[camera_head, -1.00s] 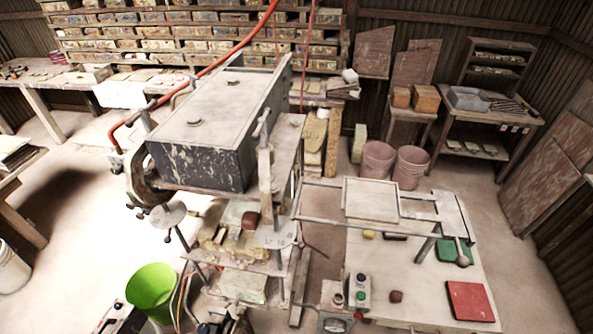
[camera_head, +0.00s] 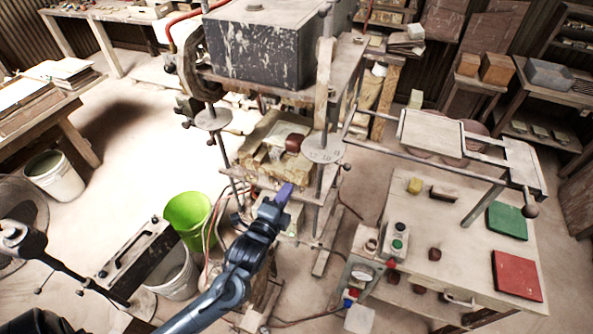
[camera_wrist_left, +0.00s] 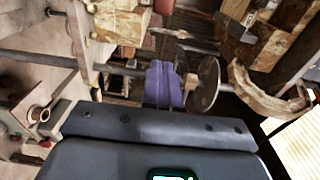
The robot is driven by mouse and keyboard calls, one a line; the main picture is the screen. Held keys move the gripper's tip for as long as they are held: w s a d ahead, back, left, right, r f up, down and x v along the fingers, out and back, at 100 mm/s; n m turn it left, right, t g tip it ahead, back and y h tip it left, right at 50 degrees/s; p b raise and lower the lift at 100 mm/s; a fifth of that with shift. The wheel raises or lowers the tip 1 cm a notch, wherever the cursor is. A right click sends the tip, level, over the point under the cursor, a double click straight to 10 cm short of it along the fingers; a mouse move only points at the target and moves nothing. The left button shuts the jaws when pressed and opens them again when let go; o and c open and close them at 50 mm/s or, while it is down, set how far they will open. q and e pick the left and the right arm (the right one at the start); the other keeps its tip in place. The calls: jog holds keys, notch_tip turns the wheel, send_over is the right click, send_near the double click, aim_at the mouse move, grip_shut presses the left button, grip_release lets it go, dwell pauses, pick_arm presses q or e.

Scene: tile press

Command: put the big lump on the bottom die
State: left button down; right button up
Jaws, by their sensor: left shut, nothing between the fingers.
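A dark red-brown lump (camera_head: 293,143) sits in the press at the right of the pale, blocky lower die (camera_head: 262,152), beside a round metal plate; I cannot tell exactly what it rests on. Smaller brown lumps (camera_head: 434,254) lie on the table at right, one of them near the control box. My left gripper (camera_head: 286,190), with purple fingers, is shut and empty in front of the press, below the lump and apart from it. In the left wrist view its fingers (camera_wrist_left: 163,85) are together with nothing between them. My right gripper is not in view.
The press's dark upper box (camera_head: 270,45) hangs over the die, with posts on both sides. A control box (camera_head: 398,240) stands right of the press. Green (camera_head: 507,221) and red (camera_head: 517,274) tiles lie on the right table. A green bucket (camera_head: 187,215) stands at left.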

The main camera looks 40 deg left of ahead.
aim_at(288, 145)
pick_arm(q)
jog(key=x, duration=0.4)
jog(key=a+p+x, duration=0.1)
jog(key=x, duration=0.3)
jog(key=p+x, duration=0.1)
jog(key=x, duration=0.3)
jog(key=shift+s+a+r, duration=0.15)
jog(key=shift+a+r, duration=0.1)
jog(key=shift+a, duration=0.1)
jog(key=shift+w+a+f, duration=0.1)
jog(key=shift+w+a, duration=0.25)
jog(key=shift+a, duration=0.3)
jog(key=w+a, duration=0.1)
jog(key=a, duration=0.1)
jog(key=w+a, duration=0.1)
jog(key=w+a+b, duration=0.1)
jog(key=a, duration=0.1)
jog(key=shift+w+a, duration=0.1)
jog(key=shift+a, duration=0.3)
jog(key=shift+w+a, duration=0.2)
jog(key=shift+a, duration=0.1)
